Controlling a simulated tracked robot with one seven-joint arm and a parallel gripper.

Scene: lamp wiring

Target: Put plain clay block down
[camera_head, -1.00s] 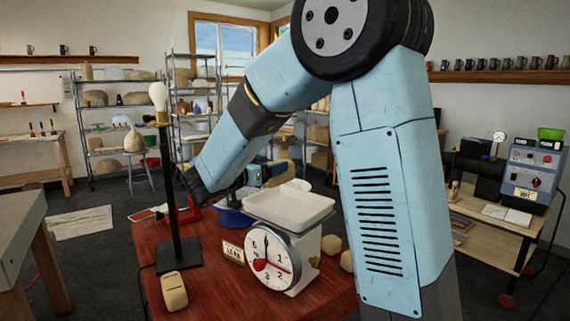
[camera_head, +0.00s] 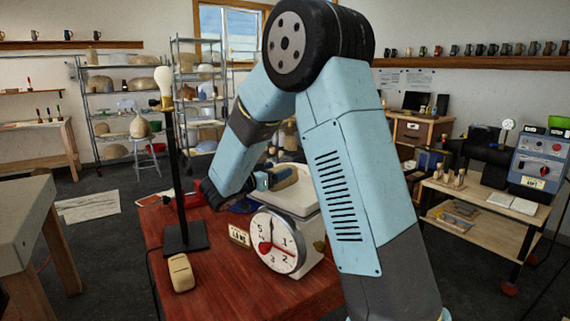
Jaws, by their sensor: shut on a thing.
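My gripper (camera_head: 278,179) is shut on a tan clay block (camera_head: 284,174). The block is at the white pan (camera_head: 308,206) of the scale, near its back left. I cannot tell whether it touches the pan. My fingers hide part of the block, and my arm hides the pan's right side. The scale's round dial (camera_head: 276,243) faces me, with a red needle. Another tan block (camera_head: 181,272) lies on the red table (camera_head: 222,290) at the front left.
A lamp stand (camera_head: 184,236) with a bulb (camera_head: 163,82) rises from the table left of the scale. A small card (camera_head: 239,236) stands beside the dial. The table's front is clear. A grey bench (camera_head: 22,215) is at left, a wooden cart (camera_head: 470,216) at right.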

